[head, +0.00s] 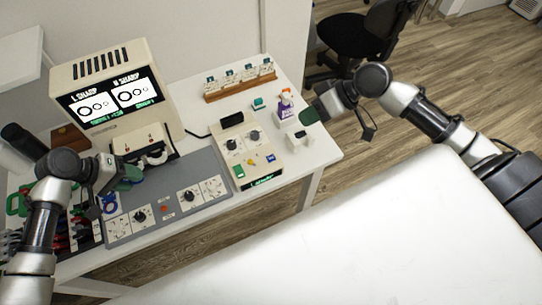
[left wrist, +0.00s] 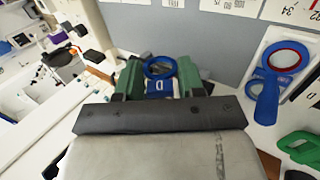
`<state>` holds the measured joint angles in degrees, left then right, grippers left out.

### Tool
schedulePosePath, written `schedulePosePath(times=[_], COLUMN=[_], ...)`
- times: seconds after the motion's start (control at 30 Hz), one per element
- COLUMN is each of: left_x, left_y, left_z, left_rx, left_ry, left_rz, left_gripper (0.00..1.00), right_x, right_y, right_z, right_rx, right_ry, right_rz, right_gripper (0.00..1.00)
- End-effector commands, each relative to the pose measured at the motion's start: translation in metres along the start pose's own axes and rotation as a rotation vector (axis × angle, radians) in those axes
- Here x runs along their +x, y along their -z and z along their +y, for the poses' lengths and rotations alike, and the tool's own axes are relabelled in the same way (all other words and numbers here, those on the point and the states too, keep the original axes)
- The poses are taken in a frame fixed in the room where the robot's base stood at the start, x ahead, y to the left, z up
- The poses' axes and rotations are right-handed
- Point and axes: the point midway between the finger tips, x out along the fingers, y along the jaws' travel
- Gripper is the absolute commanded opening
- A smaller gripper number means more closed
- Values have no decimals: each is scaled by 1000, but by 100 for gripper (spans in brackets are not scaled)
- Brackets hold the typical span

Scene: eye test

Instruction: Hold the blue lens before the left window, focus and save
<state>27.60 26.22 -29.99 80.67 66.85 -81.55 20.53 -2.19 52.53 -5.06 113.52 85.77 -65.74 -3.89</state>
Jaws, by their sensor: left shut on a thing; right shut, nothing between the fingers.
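My left gripper (head: 124,182) is above the left part of the grey panel, in front of the monitor. In the left wrist view its green fingers (left wrist: 160,82) are shut on a blue ring-shaped lens (left wrist: 159,67) with a blue lettered tag. The held lens is mostly hidden in the head view. The monitor screen (head: 112,103) shows two white panels headed "L SHARP" and "R SHARP", with rings in each. A viewer unit (head: 145,145) stands below the screen; its windows are unclear. My right gripper (head: 308,115) is shut and empty over the table's right side.
Another blue-handled lens (left wrist: 265,100) with a red inner ring lies beside the panel. The grey panel (head: 180,172) carries dials and a red button (head: 164,208). A cream control box (head: 243,150) has knobs and coloured buttons.

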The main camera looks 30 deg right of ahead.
Motion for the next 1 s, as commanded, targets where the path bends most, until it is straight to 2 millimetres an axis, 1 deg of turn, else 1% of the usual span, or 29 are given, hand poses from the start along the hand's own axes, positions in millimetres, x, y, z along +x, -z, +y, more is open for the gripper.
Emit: schedulePosePath(times=[0.37,1.0], left_x=[-2,-26], left_y=[-1,-28], left_z=[2,17], left_rx=[0,-1], left_ry=[0,0], left_rz=[0,-1], left_gripper=[17,17], right_x=[-4,-41], right_y=[2,29], right_z=[-2,-29], right_rx=[0,0], right_ry=[0,0], right_rz=[0,0], right_gripper=[0,0])
